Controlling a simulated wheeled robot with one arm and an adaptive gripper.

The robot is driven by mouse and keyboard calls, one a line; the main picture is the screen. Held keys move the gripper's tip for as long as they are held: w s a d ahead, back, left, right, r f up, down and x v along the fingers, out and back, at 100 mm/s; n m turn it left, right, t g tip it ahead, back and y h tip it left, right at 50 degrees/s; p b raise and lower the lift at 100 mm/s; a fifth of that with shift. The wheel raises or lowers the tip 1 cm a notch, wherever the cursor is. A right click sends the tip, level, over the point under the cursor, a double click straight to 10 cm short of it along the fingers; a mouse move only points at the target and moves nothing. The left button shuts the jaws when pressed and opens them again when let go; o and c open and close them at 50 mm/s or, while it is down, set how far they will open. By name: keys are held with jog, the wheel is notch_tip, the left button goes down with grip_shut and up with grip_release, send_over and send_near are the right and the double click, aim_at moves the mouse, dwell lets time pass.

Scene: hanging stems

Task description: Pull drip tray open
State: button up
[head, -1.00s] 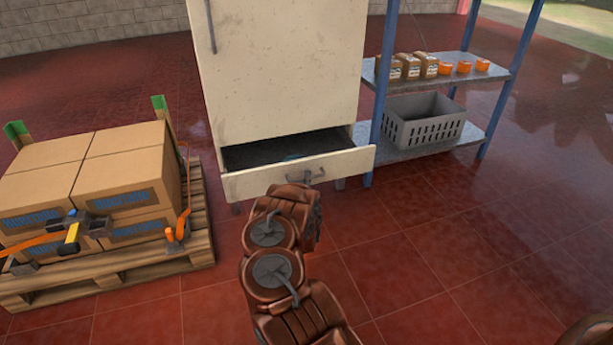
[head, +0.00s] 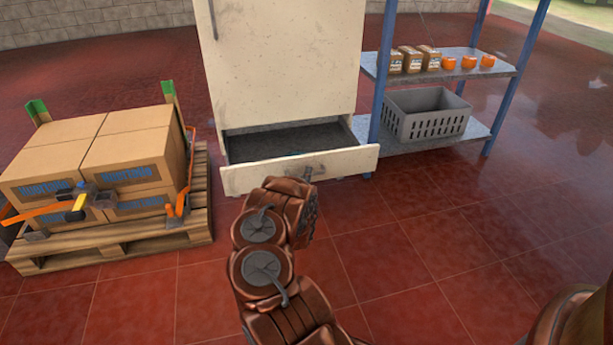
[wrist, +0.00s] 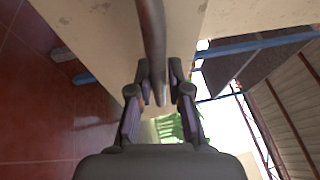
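The drip tray (head: 252,178) is a cream-fronted drawer at the bottom of the tall, worn cream cabinet (head: 285,60). It stands out from the cabinet, and its dark, empty-looking inside shows. Its grey bar handle (head: 314,171) is on the front; in the wrist view the handle (wrist: 153,45) runs between the two dark fingers. In the head view my own brown arm hides most of the gripper and part of the tray front.
A wooden pallet (head: 120,245) with strapped cardboard boxes (head: 80,165) stands to the left. A blue-framed shelf (head: 478,140) holds a grey crate (head: 425,122), brown packets and orange items to the right. The red tiled floor in front is clear.

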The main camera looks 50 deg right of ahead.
jog(key=o, duration=0.3)
jog(key=shift+w+a, duration=0.1)
jog(key=shift+v, duration=6)
